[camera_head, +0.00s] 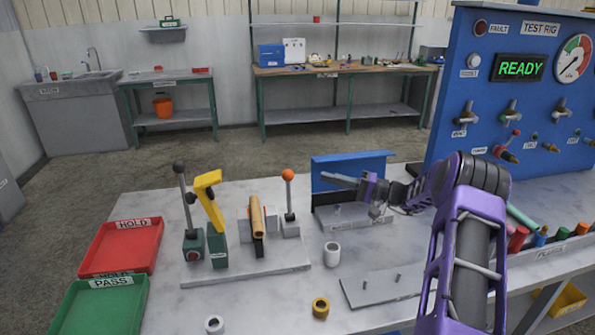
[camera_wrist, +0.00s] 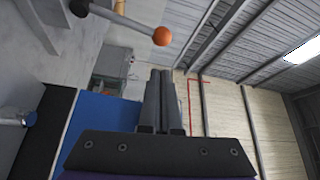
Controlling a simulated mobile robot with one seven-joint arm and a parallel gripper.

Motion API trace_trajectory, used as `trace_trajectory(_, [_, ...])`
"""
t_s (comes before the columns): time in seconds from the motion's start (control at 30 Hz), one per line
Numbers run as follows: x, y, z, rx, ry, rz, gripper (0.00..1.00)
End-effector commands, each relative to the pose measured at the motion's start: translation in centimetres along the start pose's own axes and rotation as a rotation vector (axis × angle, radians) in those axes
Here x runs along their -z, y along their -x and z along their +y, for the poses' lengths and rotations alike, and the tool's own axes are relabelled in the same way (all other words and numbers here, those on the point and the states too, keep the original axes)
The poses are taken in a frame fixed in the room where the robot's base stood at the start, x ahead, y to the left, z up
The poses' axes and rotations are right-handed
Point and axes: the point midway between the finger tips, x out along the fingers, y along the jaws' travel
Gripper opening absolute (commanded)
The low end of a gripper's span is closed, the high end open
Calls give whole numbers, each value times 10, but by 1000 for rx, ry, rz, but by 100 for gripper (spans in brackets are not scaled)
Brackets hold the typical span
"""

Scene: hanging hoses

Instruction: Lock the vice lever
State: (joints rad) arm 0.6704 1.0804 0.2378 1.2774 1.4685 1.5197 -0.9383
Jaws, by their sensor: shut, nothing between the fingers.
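A lever with an orange ball knob (camera_head: 288,175) stands nearly upright on a grey block at the right of the light base plate (camera_head: 250,271). Its knob and rod also show at the top of the wrist view (camera_wrist: 162,36).
A black-knobbed lever (camera_head: 179,168) and a yellow handle (camera_head: 208,186) stand on the plate's left. Red HOLD (camera_head: 121,248) and green PASS (camera_head: 101,305) trays lie farther left. A blue bracket (camera_head: 350,170) stands behind my gripper. White rings (camera_head: 332,253) and a yellow ring (camera_head: 320,307) lie in front.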

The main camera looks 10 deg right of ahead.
Motion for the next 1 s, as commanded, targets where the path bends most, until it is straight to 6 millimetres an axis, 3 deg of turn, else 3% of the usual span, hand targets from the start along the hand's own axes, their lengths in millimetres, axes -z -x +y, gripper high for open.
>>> trace_trajectory(0.17, [-1,-14,0,-1,-1,-3,0])
trace_trajectory(0.6, [-1,-88,0,-1,-1,-4,0])
trace_trajectory(1.0, [0,-100,0,-2,-1,-1,0])
